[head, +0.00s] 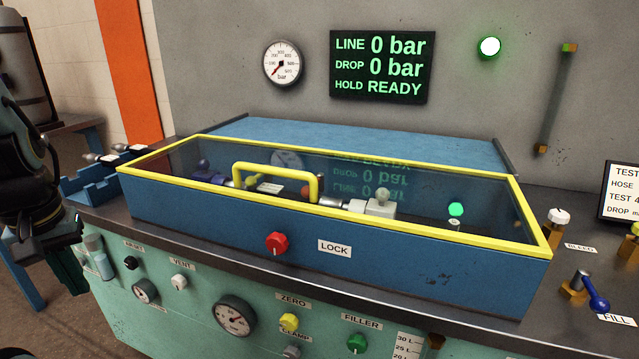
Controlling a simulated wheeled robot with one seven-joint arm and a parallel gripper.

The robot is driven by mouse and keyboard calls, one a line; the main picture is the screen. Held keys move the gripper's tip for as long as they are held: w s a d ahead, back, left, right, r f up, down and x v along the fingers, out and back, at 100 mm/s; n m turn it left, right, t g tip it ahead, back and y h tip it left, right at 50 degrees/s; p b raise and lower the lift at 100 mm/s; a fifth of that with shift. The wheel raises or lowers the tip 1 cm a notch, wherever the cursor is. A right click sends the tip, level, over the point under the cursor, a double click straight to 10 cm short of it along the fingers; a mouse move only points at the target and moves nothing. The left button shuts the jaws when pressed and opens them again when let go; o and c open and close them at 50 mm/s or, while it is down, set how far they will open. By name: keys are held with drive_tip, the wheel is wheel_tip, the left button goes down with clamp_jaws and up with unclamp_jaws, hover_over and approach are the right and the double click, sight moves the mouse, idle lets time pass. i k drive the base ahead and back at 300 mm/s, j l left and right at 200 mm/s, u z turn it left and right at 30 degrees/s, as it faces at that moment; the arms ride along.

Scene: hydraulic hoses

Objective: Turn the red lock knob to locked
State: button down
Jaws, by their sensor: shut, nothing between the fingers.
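The red lock knob (277,243) sits on the front face of the blue test box, left of a white LOCK label (334,248). A pale mark on the knob points roughly downward. The box has a glass lid (400,168) with a yellow frame and a yellow handle, and the lid is down. My gripper (68,275) is at the left edge of the head view, dark and partly cut off, well left of the knob and touching nothing I can see. It is shut and empty.
A blue rack (88,182) stands left of the box. Below, the green panel (200,320) carries small knobs and gauges. A blue-handled FILL valve (598,298) and a BLEED valve (556,228) stand at right. The display (382,67) reads 0 bar and READY. Space before the red knob is clear.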

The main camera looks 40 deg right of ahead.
sight(277, 242)
drive_tip(key=k+j, duration=0.3)
drive_tip(key=k, duration=0.25)
drive_tip(key=k+j+u, duration=0.15)
drive_tip(key=k, duration=0.4)
drive_tip(key=j, duration=0.15)
